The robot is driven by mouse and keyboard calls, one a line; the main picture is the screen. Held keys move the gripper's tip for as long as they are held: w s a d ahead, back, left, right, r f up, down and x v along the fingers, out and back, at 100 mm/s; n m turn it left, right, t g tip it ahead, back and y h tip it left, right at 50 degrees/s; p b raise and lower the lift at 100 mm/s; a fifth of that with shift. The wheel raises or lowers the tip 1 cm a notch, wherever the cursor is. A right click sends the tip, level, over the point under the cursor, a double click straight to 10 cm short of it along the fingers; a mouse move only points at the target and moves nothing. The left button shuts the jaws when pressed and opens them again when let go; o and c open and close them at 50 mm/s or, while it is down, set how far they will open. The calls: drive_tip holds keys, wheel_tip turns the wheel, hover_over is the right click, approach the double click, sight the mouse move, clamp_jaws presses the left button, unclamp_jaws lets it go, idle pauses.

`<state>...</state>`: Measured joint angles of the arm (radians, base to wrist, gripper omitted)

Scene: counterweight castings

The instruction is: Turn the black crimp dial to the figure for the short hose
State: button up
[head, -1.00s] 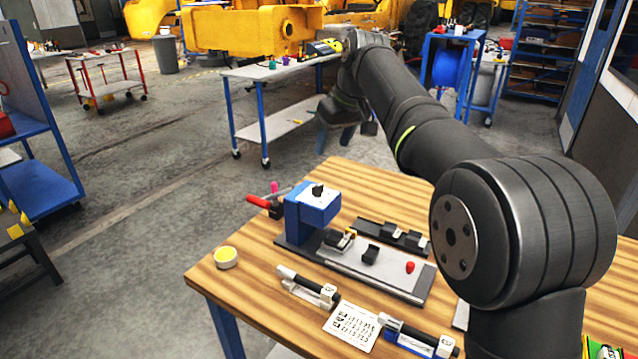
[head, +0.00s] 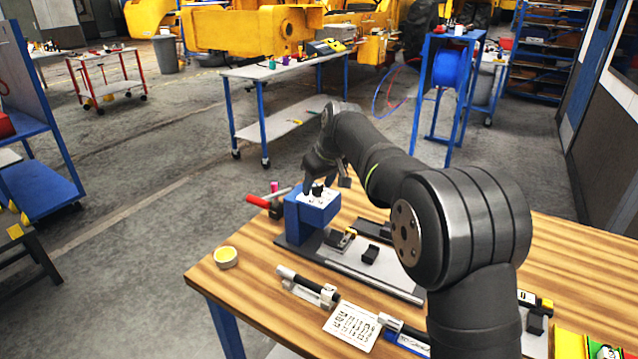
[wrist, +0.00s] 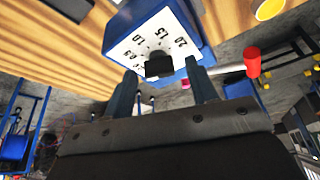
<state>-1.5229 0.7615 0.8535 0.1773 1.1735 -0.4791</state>
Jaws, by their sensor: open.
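The black crimp dial (head: 317,189) sits on the white face on top of a blue press head (head: 312,209). In the wrist view the dial (wrist: 159,66) is ringed by printed figures, with 1.0, 1.5 and 2.0 among them; I cannot tell which one it points to. My gripper (head: 327,183) is open above the press head, one finger on each side of the dial in the wrist view. I cannot tell if they touch it. A figure card (head: 354,325) lies at the table's front, too small to read. A black hose (head: 300,283) lies left of it.
A yellow-filled tin (head: 226,257) stands near the table's left corner. A second hose piece right of the card is partly hidden by my arm. The wooden table (head: 262,270) is bare around the tin.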

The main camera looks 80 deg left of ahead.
drive_tip(key=c, duration=1)
drive_tip(key=shift+s+m+t+y, duration=0.1)
drive_tip(key=shift+m+t+y, duration=0.45)
drive_tip(key=shift+m, duration=1.65)
drive_tip(key=shift+t+h, duration=0.25)
drive_tip(key=o, duration=1)
drive_tip(key=shift+r, duration=0.1)
drive_tip(key=v, duration=1.7)
